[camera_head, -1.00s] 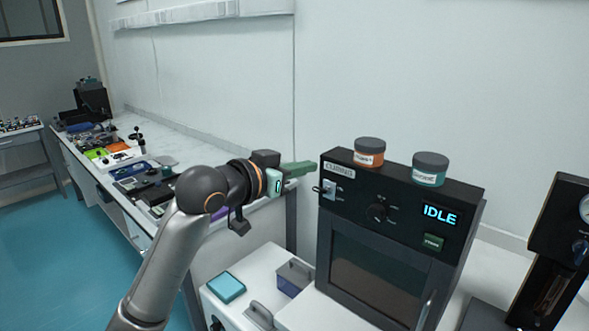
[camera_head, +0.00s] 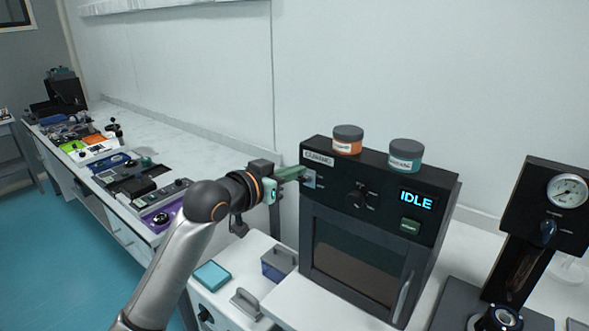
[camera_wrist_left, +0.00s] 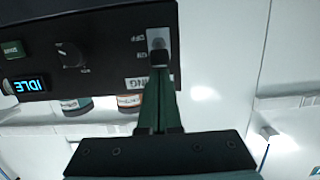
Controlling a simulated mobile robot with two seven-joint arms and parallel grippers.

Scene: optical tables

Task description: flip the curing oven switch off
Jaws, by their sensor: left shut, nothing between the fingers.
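The curing oven (camera_head: 372,225) is a black box with a dark window, a knob and a display reading IDLE. Its switch plate (camera_head: 309,179) is at the upper left of the front panel, under the CURING label, and is partly covered by my fingers in the head view. My left gripper (camera_head: 302,174) is shut with nothing held, its green fingertips at the switch plate. The left wrist view, upside down, shows the plate (camera_wrist_left: 158,37) with the toggle (camera_wrist_left: 158,57) right at the fingertips; I cannot tell if they touch. My right gripper is not in view.
An orange jar (camera_head: 347,140) and a teal jar (camera_head: 405,155) stand on the oven. A gauge stand (camera_head: 545,205) is to the right. A lidded blue box (camera_head: 279,262) and a teal pad (camera_head: 212,276) lie left of the oven. A cluttered bench (camera_head: 165,150) runs along the wall.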

